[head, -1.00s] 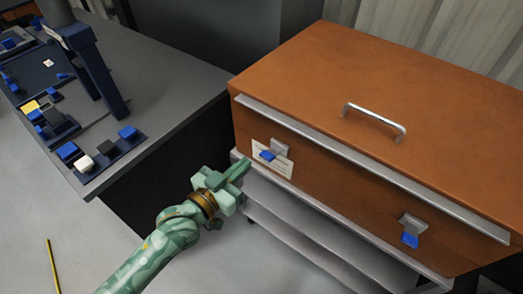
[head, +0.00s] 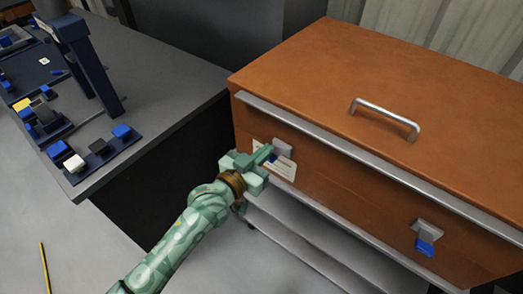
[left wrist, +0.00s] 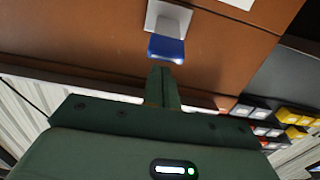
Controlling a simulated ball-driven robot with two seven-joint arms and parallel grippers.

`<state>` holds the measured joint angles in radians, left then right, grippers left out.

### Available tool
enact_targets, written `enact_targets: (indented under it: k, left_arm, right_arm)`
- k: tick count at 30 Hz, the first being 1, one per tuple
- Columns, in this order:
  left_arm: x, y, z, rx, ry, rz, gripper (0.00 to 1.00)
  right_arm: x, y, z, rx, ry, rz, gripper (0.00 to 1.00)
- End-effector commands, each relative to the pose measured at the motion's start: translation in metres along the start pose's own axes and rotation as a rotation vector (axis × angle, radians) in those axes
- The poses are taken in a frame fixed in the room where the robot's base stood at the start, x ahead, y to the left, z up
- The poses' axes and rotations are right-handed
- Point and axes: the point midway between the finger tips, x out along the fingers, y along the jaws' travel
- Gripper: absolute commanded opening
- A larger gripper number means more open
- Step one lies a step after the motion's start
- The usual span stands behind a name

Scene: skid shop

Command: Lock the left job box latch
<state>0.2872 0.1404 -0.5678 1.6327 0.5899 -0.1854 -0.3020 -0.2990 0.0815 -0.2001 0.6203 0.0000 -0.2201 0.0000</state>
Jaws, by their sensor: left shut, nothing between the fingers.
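The orange job box (head: 380,70) has two latches on its front. The left latch's grey plate (head: 283,148) shows beside my gripper, and its blue lever is mostly hidden behind the fingers. In the left wrist view the blue lever (left wrist: 166,48) sticks out from the plate (left wrist: 165,18). My left gripper (head: 267,153) is shut and empty, with its fingertips at the lever. Its fingers also show in the left wrist view (left wrist: 163,84), right by the lever's edge; I cannot tell whether they touch. The right latch's blue lever (head: 424,248) hangs down from its plate. My right gripper is not in view.
A white label (head: 285,171) is behind the left latch. A metal handle (head: 386,117) is on the lid. Grey shelves (head: 310,238) are under the box. A dark workbench (head: 175,95) with blue parts stands at the left. A yellow stick (head: 44,268) lies on the open floor.

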Motion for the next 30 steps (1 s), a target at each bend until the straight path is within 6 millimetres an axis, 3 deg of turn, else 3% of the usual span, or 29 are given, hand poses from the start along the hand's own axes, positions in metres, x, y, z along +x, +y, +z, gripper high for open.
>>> enact_targets:
  k: [4,17,30]
  left_arm:
    - [-0.004,0.000,0.010,0.000,-0.001,0.000,0.00]
    - [-0.004,0.000,0.012,0.001,0.006,0.001,0.00]
    - [-0.007,0.000,0.022,-0.001,0.162,0.001,0.00]
  right_arm:
    - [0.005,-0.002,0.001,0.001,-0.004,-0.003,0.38]
    - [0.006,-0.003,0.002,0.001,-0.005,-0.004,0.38]
    - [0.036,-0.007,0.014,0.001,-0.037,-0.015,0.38]
